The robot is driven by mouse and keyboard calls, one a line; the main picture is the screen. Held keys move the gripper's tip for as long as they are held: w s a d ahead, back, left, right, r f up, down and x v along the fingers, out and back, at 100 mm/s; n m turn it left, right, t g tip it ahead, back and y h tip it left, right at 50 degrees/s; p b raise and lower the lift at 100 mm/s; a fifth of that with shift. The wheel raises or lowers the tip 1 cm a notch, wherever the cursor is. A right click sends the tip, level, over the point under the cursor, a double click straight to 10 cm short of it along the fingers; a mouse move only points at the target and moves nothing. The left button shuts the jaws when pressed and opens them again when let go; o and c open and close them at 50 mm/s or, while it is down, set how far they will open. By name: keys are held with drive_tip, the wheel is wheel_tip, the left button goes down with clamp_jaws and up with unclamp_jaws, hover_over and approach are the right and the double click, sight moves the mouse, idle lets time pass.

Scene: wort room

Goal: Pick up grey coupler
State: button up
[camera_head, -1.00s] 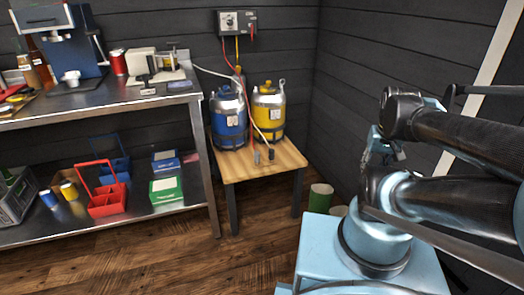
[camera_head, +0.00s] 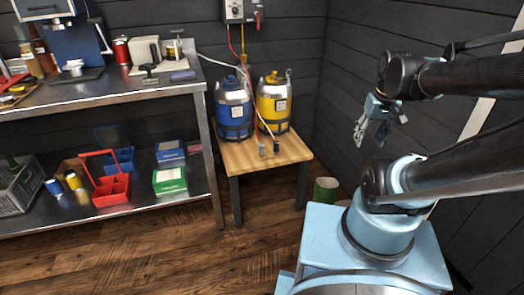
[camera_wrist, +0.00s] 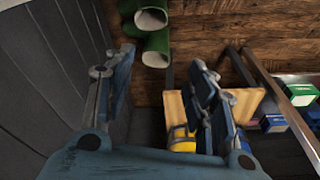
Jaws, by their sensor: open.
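The grey coupler (camera_head: 262,151) stands near the front edge of a small wooden table (camera_head: 235,160), on the end of a hose. A darker coupler (camera_head: 276,147) stands just right of it. My gripper (camera_head: 376,132) is open and empty, in the air to the right of the table and apart from both couplers. In the wrist view its two fingers (camera_wrist: 162,60) are spread apart. The table (camera_wrist: 174,108) shows there partly behind the right finger. I cannot make out the couplers in the wrist view.
A blue keg (camera_head: 233,108) and a yellow keg (camera_head: 272,104) stand behind the couplers, with hoses up to a wall box (camera_head: 241,10). A steel shelf bench (camera_head: 130,95) is left. Green boots (camera_wrist: 148,30) stand on the floor right of the table.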

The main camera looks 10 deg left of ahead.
drive_tip(key=w+a+r+n, duration=0.3)
drive_tip(key=w+a, duration=0.4)
drive_tip(key=w, duration=0.2)
drive_tip(key=n+g+y, duration=0.1)
drive_tip(key=n+g, duration=0.1)
drive_tip(key=n, duration=0.8)
hover_over(262, 144)
drive_tip(key=d, duration=0.2)
wheel_tip(262, 144, down, 15)
drive_tip(key=f, duration=0.3)
drive_tip(key=a+f, duration=0.1)
drive_tip(key=f, duration=0.7)
drive_tip(key=shift+w+a+f, duration=0.1)
drive_tip(key=shift+w+a, duration=0.25)
drive_tip(key=shift+s+a+f, duration=0.15)
drive_tip(key=shift+f, duration=1.2)
drive_tip(key=shift+s+a+f, duration=0.1)
drive_tip(key=shift+a+f, duration=0.05)
drive_tip(key=shift+f, duration=1.15)
drive_tip(key=c, duration=1.1)
